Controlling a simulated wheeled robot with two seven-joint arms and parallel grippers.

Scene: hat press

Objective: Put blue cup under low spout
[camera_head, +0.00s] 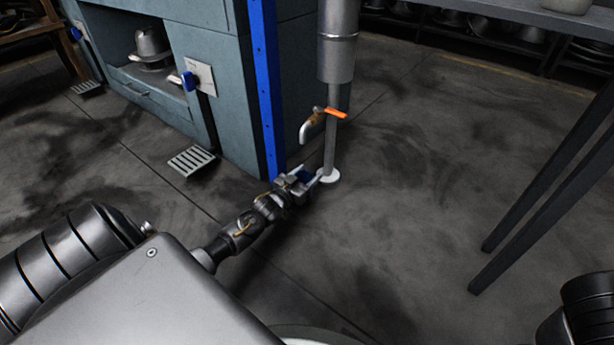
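The low spout (307,130) is a bent metal tap with an orange handle (333,113), on a vertical grey pipe (331,135) with a round white foot. The blue cup (305,175) shows as a small dark blue patch between the fingers of my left gripper (307,181). The fingers appear shut on it, and they hide much of it. The gripper and cup appear below the spout in the picture, just left of the pipe foot. I cannot tell whether the cup is exactly under the spout opening. My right gripper is not in view.
A blue post (266,85) and a grey-blue cabinet (228,95) stand left of the pipe. A floor grate (191,160) lies before the cabinet. A table with dark legs (545,185) is at right. The floor between pipe and table is clear.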

